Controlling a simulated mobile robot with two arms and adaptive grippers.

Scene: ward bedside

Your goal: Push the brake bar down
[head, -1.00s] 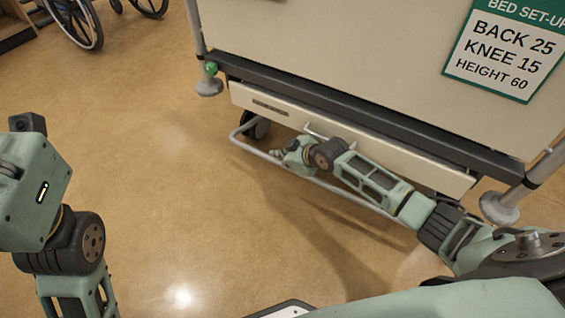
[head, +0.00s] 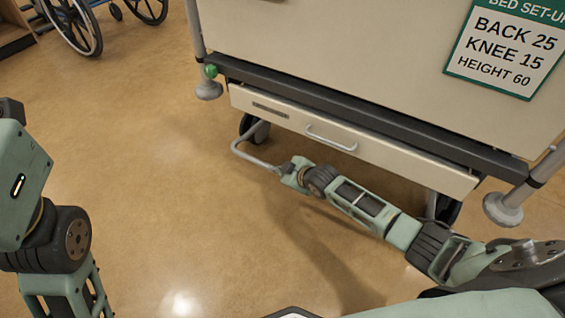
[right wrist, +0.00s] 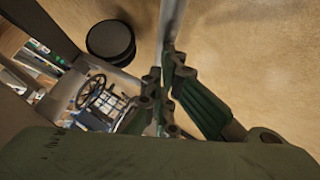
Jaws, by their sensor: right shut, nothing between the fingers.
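The brake bar (head: 252,160) is a grey tube low under the foot end of the bed, with its left bend showing beside a castor. My right gripper (head: 284,168) is at the bar, in front of and below the drawer, and my arm hides much of the bar to the right. In the right wrist view the bar (right wrist: 173,28) runs down to the closed fingers (right wrist: 169,95), which overlap it and seem to touch it. The fingers hold nothing. My left arm is at the left edge of the head view, and its fingers are out of view.
A cream drawer (head: 420,172) with a handle (head: 331,138) is above my right forearm. A dark castor (head: 254,130) is left of it. Round grey bumpers (head: 209,90) are at the bed's corners. A wheelchair (head: 75,25) stands far left. The floor at left is clear.

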